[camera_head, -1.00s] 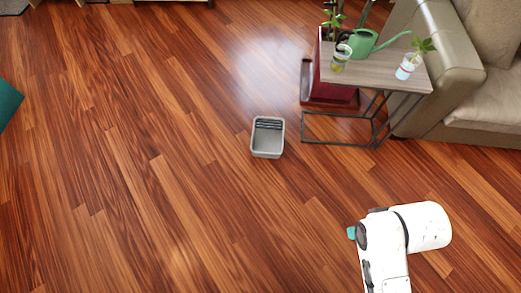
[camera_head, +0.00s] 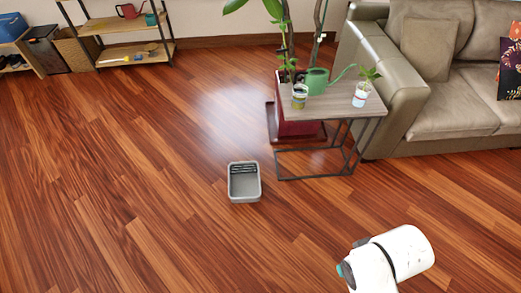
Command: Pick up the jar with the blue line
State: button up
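Two small jars stand on the grey-brown top of a side table (camera_head: 335,102) beside the sofa. The right jar (camera_head: 361,95) is whitish with a bluish band and holds a leafy green plant. The left jar (camera_head: 299,97) looks yellow-green and white and stands near the table's left edge. The jars are too small to make out their lines for sure. A green watering can (camera_head: 317,80) stands between them, its spout reaching toward the right jar's plant. Part of my white arm shows at the bottom right, well short of the table. My gripper does not show.
A grey plastic bin (camera_head: 244,195) stands on the wooden floor in front of the table. A red planter (camera_head: 287,125) sits behind the table's left side. A beige sofa (camera_head: 395,125) borders the right. Shelves (camera_head: 117,52) line the back left. The left floor is clear.

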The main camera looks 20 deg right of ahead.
aim_at(300, 92)
jog(key=i+l+z, duration=0.1)
jog(key=i+z, duration=0.15)
jog(key=i, duration=0.6)
jog(key=i+z, duration=0.25)
jog(key=i, duration=0.6)
